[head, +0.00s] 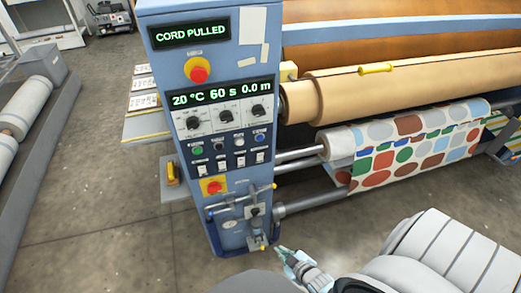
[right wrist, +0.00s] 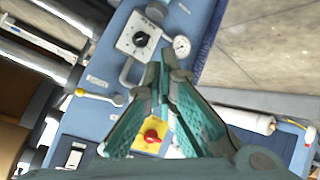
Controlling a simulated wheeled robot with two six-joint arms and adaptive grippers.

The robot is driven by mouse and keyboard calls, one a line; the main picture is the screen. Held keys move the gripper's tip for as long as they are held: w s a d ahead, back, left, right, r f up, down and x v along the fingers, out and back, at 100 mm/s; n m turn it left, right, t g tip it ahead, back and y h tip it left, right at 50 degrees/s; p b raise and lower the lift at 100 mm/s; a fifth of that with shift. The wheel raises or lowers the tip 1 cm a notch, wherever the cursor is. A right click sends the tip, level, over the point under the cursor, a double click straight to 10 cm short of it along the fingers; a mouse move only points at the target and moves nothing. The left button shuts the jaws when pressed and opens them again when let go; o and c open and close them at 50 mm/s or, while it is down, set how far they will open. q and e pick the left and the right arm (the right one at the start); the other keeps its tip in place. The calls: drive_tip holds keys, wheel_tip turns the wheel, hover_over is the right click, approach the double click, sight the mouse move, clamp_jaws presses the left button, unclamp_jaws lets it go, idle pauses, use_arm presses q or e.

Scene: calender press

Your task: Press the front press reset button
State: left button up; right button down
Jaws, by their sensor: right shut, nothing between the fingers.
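The front press panel is a blue control column (head: 232,120) in the head view, its top display reading "CORD PULLED". Its button row holds a green button (head: 197,150), a black button (head: 218,146), a white button (head: 239,142) and a blue button (head: 260,138). Their labels are too small to read, so I cannot tell which is the reset. My right gripper (head: 283,250) is low, at the column's lower right, below the button row. In the right wrist view its teal fingers (right wrist: 161,82) are shut and empty before the panel's lower part. My left gripper is out of view.
A red emergency button (head: 198,72) sits above the knobs. A red switch on a yellow plate (head: 213,187) and protruding pipework with a valve (head: 255,212) are lower down. Rollers with dotted fabric (head: 410,150) stand right of the column.

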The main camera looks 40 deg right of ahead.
drive_tip(key=w+d+r+n+t+b, duration=0.2)
drive_tip(key=w+r+t+b, duration=0.25)
drive_tip(key=w+r, duration=0.35)
drive_tip(key=n+t+h+b, duration=0.1)
drive_tip(key=n+t+b, duration=0.2)
drive_tip(key=t+b, duration=0.4)
approach(260, 138)
drive_tip(key=s+a+f+p, duration=0.1)
drive_tip(key=a+f, duration=0.3)
drive_tip(key=f, duration=0.1)
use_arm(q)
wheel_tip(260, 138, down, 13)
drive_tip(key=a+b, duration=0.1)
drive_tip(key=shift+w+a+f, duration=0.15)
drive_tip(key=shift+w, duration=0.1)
use_arm(e)
wheel_tip(260, 138, up, 8)
drive_tip(key=s+n+t+h, duration=0.1)
drive_tip(key=s+t, duration=0.1)
drive_tip(key=t, duration=0.2)
drive_tip(key=shift+t+h, duration=0.3)
drive_tip(key=shift+t, duration=0.05)
use_arm(q)
drive_tip(key=shift+b, duration=0.3)
